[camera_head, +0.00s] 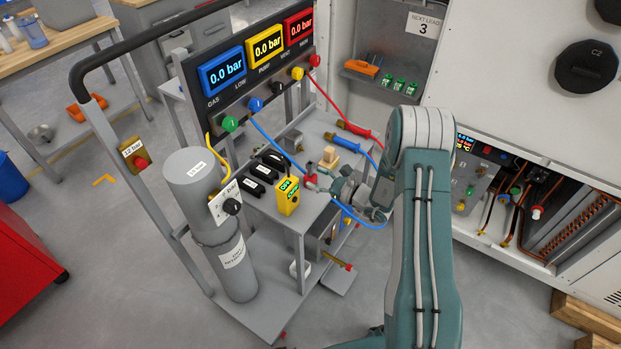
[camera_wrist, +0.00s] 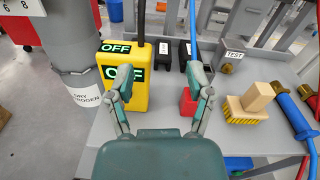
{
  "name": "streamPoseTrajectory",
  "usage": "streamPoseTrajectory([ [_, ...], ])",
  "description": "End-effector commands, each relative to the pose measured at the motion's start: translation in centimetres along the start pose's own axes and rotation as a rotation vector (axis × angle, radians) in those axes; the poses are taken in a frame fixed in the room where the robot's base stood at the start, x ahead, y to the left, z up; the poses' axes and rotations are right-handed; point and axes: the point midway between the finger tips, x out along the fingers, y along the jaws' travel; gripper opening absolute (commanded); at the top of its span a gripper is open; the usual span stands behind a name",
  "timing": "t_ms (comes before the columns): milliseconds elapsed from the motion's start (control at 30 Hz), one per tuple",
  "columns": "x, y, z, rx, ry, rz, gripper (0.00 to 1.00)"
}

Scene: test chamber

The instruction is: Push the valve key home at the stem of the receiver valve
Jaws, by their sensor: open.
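My gripper (camera_wrist: 164,92) is open over the grey cart top in the wrist view, its two fingers apart with nothing held between them. It also shows in the head view (camera_head: 333,182), beside the cart's right edge. A red block-like part (camera_wrist: 188,103) is near the right finger, partly hidden by it; I cannot tell whether they touch. I cannot make out a valve key for certain in either view.
A yellow box marked OFF (camera_wrist: 124,62) stands by the left finger. A wooden brush (camera_wrist: 250,103) lies to the right, near blue and red hose ends. A grey nitrogen cylinder (camera_head: 232,262) stands on the cart. Hoses hang from the gauge panel (camera_head: 262,75).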

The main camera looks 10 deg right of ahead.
Motion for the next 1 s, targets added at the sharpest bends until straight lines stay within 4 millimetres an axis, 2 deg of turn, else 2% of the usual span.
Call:
streamPoseTrajectory([
  [33,-0.5,-0.5,-1.9,0.036,0.001,-0.048,0.68],
  [100,-1.1,-1.2,-4.1,0.075,0.000,-0.117,0.68],
  [200,-2.0,-1.9,-6.7,0.117,-0.002,-0.200,0.68],
  [300,-2.7,-2.3,-8.4,0.143,-0.001,-0.255,0.68],
  [467,-2.7,-2.7,-9.3,0.156,-0.003,-0.288,0.68],
  [700,0.9,-3.7,-9.4,0.154,-0.002,-0.285,0.68],
  [1000,3.8,-4.7,-9.4,0.153,-0.003,-0.285,0.68],
])
